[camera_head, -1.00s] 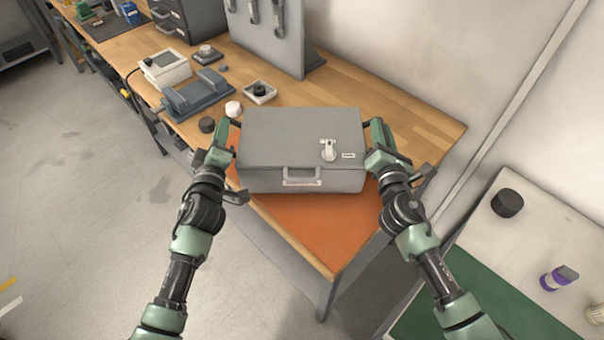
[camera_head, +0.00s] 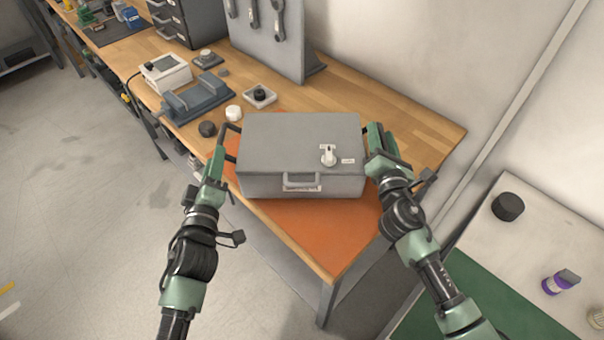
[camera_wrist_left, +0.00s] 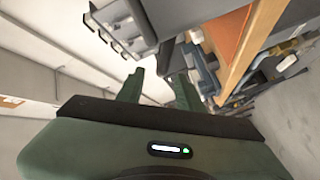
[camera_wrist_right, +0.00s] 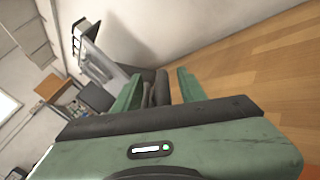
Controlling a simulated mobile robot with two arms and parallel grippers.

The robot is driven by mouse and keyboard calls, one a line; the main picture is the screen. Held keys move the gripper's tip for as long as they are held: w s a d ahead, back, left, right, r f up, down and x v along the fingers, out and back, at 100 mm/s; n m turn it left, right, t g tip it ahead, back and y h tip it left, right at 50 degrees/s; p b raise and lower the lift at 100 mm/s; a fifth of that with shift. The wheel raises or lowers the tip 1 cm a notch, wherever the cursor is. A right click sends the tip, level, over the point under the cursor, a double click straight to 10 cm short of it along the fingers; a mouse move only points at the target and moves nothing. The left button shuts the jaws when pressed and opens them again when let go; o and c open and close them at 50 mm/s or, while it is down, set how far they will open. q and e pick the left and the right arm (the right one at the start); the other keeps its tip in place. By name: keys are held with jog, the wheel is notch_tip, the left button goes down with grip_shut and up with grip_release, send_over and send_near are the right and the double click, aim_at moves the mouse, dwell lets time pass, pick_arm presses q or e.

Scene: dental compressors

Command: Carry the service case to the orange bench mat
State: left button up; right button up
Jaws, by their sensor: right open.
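The grey service case (camera_head: 285,140) lies flat on the orange bench mat (camera_head: 320,235), lid shut, with its front handle and a white latch toward me. Orange shows in front of it and along its back edge. My left gripper (camera_head: 224,145) is beside the case's left end, by a dark side handle; its fingers are apart in the left wrist view (camera_wrist_left: 158,90), with no grip visible. My right gripper (camera_head: 374,145) is at the case's right end. Its fingers are apart in the right wrist view (camera_wrist_right: 158,88), with something dark between or behind them; I cannot tell which.
A grey vise-like fixture (camera_head: 197,97), a white box device (camera_head: 165,72) and small round parts stand on the bench left of the case. A pegboard panel (camera_head: 268,40) stands behind. Bare wood lies to the right. A side table (camera_head: 535,235) is at right.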

jog(key=shift+s, duration=0.1)
pick_arm(q)
jog(key=s, duration=0.3)
jog(key=shift+s, duration=0.35)
pick_arm(e)
jog(key=s, duration=1.1)
jog(key=shift+s, duration=0.4)
jog(key=shift+f, duration=0.1)
